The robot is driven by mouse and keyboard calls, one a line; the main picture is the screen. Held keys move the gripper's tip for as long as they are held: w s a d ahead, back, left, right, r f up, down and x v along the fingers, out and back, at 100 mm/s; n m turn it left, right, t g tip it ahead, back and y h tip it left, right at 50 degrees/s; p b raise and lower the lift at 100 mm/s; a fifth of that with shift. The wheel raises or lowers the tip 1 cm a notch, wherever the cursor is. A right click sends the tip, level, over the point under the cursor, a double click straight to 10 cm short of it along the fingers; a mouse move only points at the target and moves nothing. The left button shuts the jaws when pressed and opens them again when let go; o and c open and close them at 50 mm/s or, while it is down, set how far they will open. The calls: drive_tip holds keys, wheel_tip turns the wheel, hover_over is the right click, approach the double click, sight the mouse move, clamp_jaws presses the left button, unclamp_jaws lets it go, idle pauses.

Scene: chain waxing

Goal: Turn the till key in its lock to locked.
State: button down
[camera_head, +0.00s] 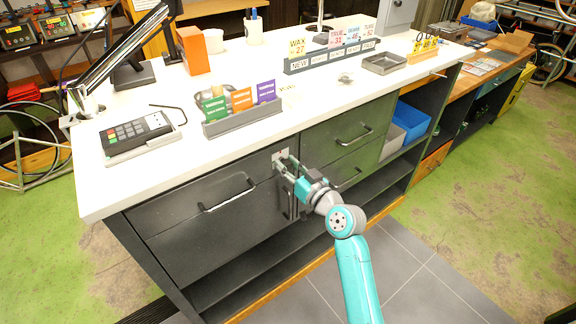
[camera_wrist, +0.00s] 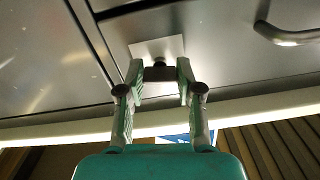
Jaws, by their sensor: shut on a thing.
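The till lock's pale square plate (camera_head: 280,155) is on the grey counter front, between the left drawer and the right drawers. In the wrist view the plate (camera_wrist: 158,47) lies just beyond my fingertips. My gripper (camera_head: 288,166) is at the plate. In the wrist view its two fingers (camera_wrist: 159,74) are shut on the dark till key (camera_wrist: 160,72), one on each side. The key's wide head spans the gap between the fingertips and appears to lie in front of the plate.
A left drawer handle (camera_head: 228,194) and an upper right drawer handle (camera_head: 354,135) stick out beside the lock. The white counter top (camera_head: 180,172) overhangs above, with a card reader (camera_head: 136,133) and a card rack (camera_head: 243,121). Open shelves lie below.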

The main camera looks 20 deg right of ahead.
drive_tip(key=shift+m, duration=7.9)
drive_tip(key=c, duration=0.8)
unclamp_jaws()
drive_tip(key=shift+o, duration=0.2)
drive_tip(key=v, duration=1.2)
